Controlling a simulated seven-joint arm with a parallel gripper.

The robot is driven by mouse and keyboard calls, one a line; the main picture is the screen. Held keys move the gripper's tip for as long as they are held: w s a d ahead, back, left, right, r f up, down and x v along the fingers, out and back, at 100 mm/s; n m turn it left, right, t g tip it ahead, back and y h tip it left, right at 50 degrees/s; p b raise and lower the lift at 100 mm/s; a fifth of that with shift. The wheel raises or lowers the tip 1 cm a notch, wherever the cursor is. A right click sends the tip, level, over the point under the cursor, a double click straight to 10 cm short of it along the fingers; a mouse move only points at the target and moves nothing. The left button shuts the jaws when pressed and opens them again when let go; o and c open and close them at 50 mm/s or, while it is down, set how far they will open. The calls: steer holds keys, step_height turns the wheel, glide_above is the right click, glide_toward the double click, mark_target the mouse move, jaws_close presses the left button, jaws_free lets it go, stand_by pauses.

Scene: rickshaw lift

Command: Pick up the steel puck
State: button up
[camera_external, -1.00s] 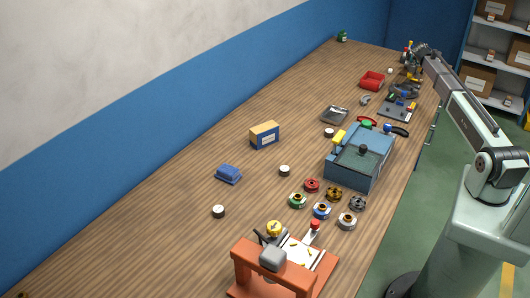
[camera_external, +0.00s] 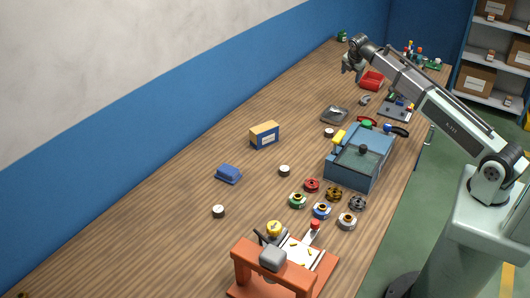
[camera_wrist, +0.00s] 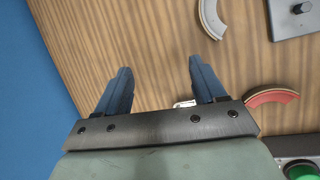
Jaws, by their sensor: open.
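Small round pucks with pale tops and dark sides stand apart on the wooden bench: one at the front left (camera_external: 218,211), one in the middle (camera_external: 284,171) and one farther back (camera_external: 329,132). I cannot tell which is the steel puck. My gripper (camera_external: 351,72) is open and empty above the far part of the bench, well behind these pucks. In the wrist view, its two fingers (camera_wrist: 159,68) are spread over bare wood. A small whitish thing (camera_wrist: 185,103) shows partly beside the right finger; the gripper hides the rest.
A blue machine (camera_external: 362,155), several coloured spools (camera_external: 321,210) and an orange press (camera_external: 270,262) line the right side. A blue block (camera_external: 228,174), a box (camera_external: 264,135), a grey tray (camera_external: 335,114) and a red bin (camera_external: 372,80) stand farther left or back. The front left is clear.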

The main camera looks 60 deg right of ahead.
steer(key=a+n+y, duration=0.3)
steer(key=a+n, duration=0.1)
steer(key=a, duration=1.1)
steer(key=r+n+g+y, duration=0.1)
steer(key=n+g+y, duration=0.1)
steer(key=n, duration=0.3)
glide_above(329, 131)
steer(key=f, duration=0.8)
steer(key=shift+s+a+f, duration=0.15)
steer(key=shift+s+a, duration=0.05)
steer(key=shift+a, duration=0.05)
steer(key=shift+w+d+f, duration=0.1)
steer(key=shift+d+f, duration=0.05)
steer(key=shift+f, duration=1.2)
steer(key=shift+d+f, duration=0.15)
steer(key=shift+f, duration=1.15)
steer(key=c, duration=1.3)
steer(key=shift+r, duration=0.1)
steer(key=shift+w+a+r, duration=0.1)
steer(key=shift+r, duration=4.85)
